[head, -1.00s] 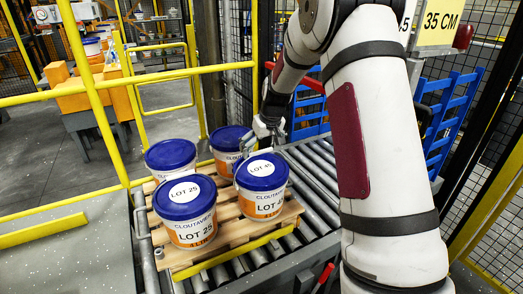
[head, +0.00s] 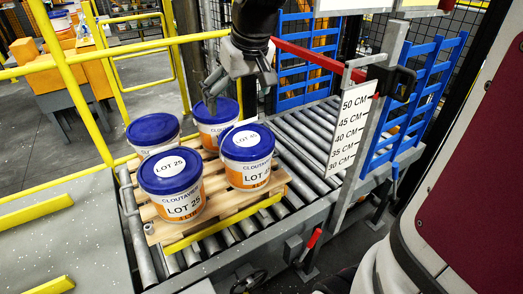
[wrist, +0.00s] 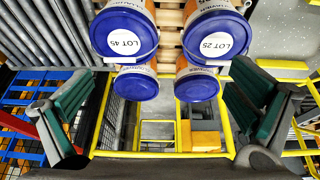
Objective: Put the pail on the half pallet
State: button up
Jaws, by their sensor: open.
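Several white and orange pails with blue lids stand upright on the wooden half pallet (head: 215,211). The LOT 25 pail (head: 171,185) is front left, the LOT 45 pail (head: 248,157) front right. Two more, a back left pail (head: 153,132) and a back right pail (head: 215,117), stand behind them. My gripper (head: 213,92) is above the back right pail, its fingers partly overlapping that lid in the head view. In the wrist view my gripper (wrist: 160,112) has its two green-padded fingers wide apart, with nothing held. The LOT 45 (wrist: 124,42) and LOT 25 lids (wrist: 216,43) also show there.
The pallet sits on a roller conveyor (head: 310,130). A yellow guard rail (head: 90,68) runs behind and left. A height scale sign (head: 351,125) and blue racks (head: 420,90) stand right. A red bar (head: 310,55) crosses behind the rollers.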

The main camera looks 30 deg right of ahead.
jog(key=s+a, duration=0.3)
jog(key=s, duration=0.7)
jog(key=s+a, duration=0.2)
jog(key=s, duration=0.8)
jog(key=shift+s+a+t, duration=0.15)
jog(key=shift+a+t, duration=0.15)
jog(key=shift+a, duration=0.1)
jog(key=shift+c, duration=0.6)
